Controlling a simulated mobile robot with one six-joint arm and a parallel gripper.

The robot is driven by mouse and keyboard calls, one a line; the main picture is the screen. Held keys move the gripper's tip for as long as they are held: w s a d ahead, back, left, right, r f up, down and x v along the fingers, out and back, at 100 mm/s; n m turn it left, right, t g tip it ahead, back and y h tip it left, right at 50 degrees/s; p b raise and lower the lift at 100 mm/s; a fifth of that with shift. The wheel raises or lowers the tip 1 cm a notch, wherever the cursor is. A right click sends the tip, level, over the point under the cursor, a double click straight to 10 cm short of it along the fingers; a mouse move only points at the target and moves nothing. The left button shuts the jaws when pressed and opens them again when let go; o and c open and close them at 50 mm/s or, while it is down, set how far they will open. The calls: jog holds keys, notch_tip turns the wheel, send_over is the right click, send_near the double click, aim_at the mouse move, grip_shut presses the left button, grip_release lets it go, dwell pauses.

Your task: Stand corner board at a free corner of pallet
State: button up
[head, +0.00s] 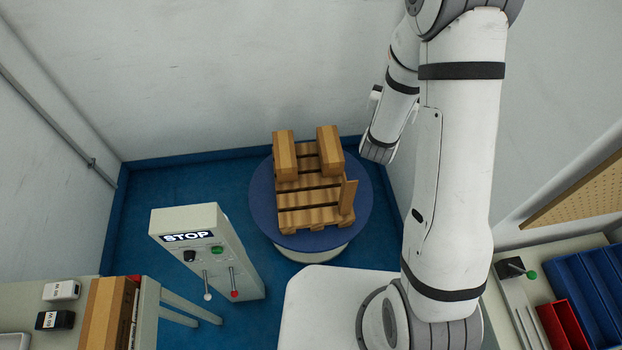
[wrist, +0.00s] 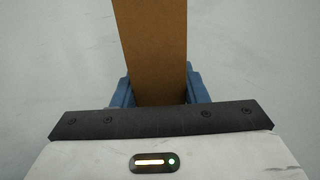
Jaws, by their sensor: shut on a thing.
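In the wrist view my gripper (wrist: 158,92) is shut on a flat brown corner board (wrist: 155,45), which stretches away from the blue fingers against a plain pale wall. In the head view my gripper and the held board are not visible; my arm covers part of the right side. The wooden pallet (head: 305,217) lies on a round blue turntable (head: 262,200). Two brown cartons (head: 284,155) (head: 329,148) stand at its back left and back right. Another thin brown board (head: 348,197) stands upright at its front right corner. The front left corner looks bare.
A grey control post (head: 205,250) marked STOP, with levers, stands left of the turntable. A bench with blue bins (head: 590,290) and a red bin (head: 562,325) is at the lower right. Walls close in behind.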

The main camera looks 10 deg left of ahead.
jog(key=s+a+f+n+y+b, duration=0.2)
jog(key=s+a+f+y+b, duration=0.1)
jog(key=a+f+b, duration=1.15)
jog(key=s+a+f+n+y+b, duration=0.25)
jog(key=a+f+b, duration=0.35)
jog(key=f+b, duration=1)
jog(key=s+a+f+n+y+b, duration=0.3)
jog(key=a+f+b, duration=0.65)
jog(key=b, duration=1.25)
notch_tip(320, 180, down, 9)
jog(key=m+b, duration=0.1)
jog(key=b, duration=0.4)
jog(key=shift+s+f+y, duration=0.2)
jog(key=shift+s+y, duration=0.15)
jog(key=shift+y, duration=0.1)
jog(key=shift+a+f+m, duration=0.1)
jog(key=shift+m, duration=0.15)
jog(key=o, duration=1.1)
jog(key=shift+c, duration=0.2)
